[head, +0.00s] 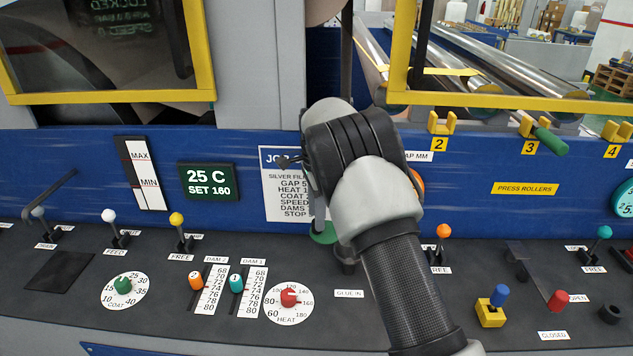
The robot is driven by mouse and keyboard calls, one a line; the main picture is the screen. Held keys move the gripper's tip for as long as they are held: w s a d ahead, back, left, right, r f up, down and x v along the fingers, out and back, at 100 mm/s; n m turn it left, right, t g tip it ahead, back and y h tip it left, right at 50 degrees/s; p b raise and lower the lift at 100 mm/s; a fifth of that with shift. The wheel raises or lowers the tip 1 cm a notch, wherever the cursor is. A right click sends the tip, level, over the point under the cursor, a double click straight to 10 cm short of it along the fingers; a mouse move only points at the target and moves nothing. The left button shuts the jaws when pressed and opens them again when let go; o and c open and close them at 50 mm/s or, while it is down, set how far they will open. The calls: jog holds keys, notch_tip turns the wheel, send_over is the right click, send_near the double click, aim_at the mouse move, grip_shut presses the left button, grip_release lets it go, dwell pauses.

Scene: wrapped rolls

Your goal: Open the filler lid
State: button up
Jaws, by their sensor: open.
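A green round disc (323,236) shows on the dark console just left of my arm, with a pale upright piece above it. It stands near the "GLUE IN" label (348,294) and may be the filler lid; my arm covers part of it. A dark round fitting (347,264) shows partly under my arm, beside the disc. My gripper (291,161) is mostly hidden behind my wrist; only a small dark part sticks out to the left, in front of the job sheet. It is open. I cannot tell how far its fingers are from the disc, and no contact shows.
Left are several levers, such as the yellow-knobbed one (177,219), and dials, with a red heat knob (289,297) near the disc. Yellow-framed guards (400,50) stand behind.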

notch_tip(320, 180, up, 14)
jog(key=shift+r, duration=0.2)
jog(key=shift+s+f, duration=0.1)
jog(key=shift+f, duration=0.05)
jog(key=c, duration=0.6)
jog(key=s+n+b, duration=0.1)
jog(key=b, duration=0.1)
jog(key=s+f+n+t+b, duration=0.1)
jog(key=b, duration=0.1)
jog(key=s+f+n+b, duration=0.1)
jog(key=n+b, duration=0.1)
jog(key=shift+f, duration=0.1)
grip_shut()
jog(key=s+f+n+t+b, duration=0.3)
jog(key=s+f+n+b, duration=0.1)
jog(key=s+n+b, duration=0.4)
jog(key=w+f+n, duration=0.1)
jog(key=w+f, duration=0.6)
jog(key=f, duration=0.2)
jog(key=shift+n, duration=0.3)
